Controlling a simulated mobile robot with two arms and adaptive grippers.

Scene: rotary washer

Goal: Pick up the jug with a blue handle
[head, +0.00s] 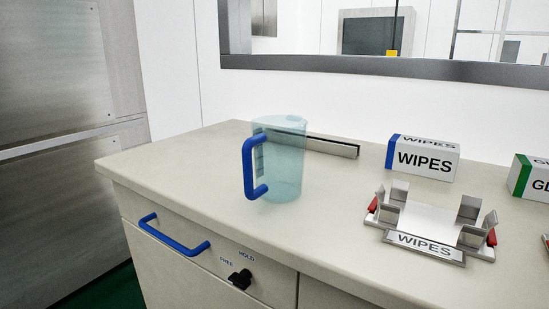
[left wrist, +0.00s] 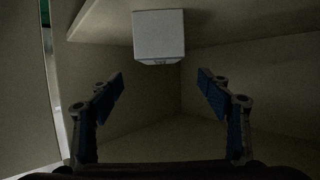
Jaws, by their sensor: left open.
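The jug (head: 285,165) is clear and bluish and stands upright on the counter in the head view. Its blue handle (head: 253,166) is on its left side, toward the front edge. My left gripper (left wrist: 160,88) shows only in the left wrist view, with its two fingers apart and nothing between them. That view is dark, and the jug is not seen in it. Neither gripper shows in the head view.
The counter (head: 190,155) is clear left of the jug. A metal strip (head: 330,147) lies behind it. A wipes box (head: 423,157) and a metal holder (head: 430,222) are to the right. Below are a blue drawer handle (head: 174,236) and black knob (head: 240,279). A pale block (left wrist: 159,36) shows in the wrist view.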

